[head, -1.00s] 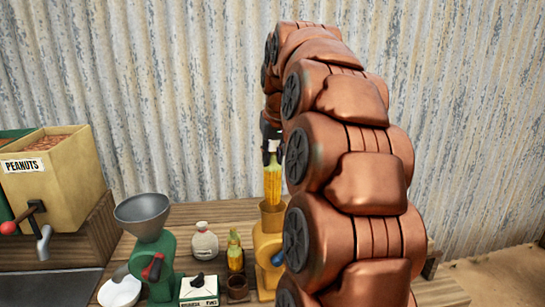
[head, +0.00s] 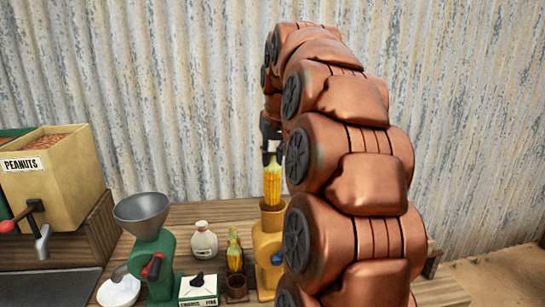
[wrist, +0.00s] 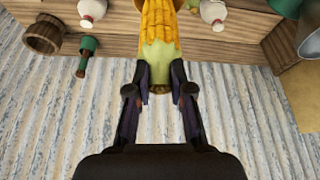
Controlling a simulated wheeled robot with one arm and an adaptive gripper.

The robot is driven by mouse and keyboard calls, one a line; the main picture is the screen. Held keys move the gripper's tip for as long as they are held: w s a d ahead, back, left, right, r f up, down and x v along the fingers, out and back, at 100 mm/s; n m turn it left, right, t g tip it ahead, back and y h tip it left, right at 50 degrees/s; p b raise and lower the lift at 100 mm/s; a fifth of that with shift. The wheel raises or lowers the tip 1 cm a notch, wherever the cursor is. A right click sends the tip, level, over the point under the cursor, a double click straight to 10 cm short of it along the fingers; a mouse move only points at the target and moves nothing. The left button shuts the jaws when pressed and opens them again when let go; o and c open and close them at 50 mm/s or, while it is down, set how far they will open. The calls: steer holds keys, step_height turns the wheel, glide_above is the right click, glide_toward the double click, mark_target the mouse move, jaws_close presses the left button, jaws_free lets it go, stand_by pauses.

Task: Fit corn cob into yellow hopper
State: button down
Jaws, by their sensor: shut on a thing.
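The yellow corn cob (head: 273,184) hangs upright in my gripper (head: 271,152), its lower end at the mouth of the yellow hopper (head: 269,243). In the head view its lower tip is hidden by the hopper's rim, so I cannot tell how deep it is. In the wrist view my gripper (wrist: 160,80) is shut on the pale green end of the cob (wrist: 160,35). My arm hides the right side of the hopper in the head view.
Left of the hopper stand another yellow-and-green cob-like thing (head: 235,254), a small brown cup (head: 237,287), a white jug (head: 203,243) and a labelled box (head: 198,289). Further left are a green grinder (head: 161,264), a white bowl (head: 119,291) and a peanut bin (head: 60,195). A corrugated wall stands behind.

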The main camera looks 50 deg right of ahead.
mark_target(272, 190)
steer(key=shift+f+b, duration=2.95)
steer(key=shift+f, duration=1.85)
stand_by(0.9)
steer(key=shift+c, duration=2.4)
jaws_free()
steer(key=shift+r, duration=0.15)
steer(key=shift+r+p, duration=1.45)
steer(key=shift+r, duration=1.95)
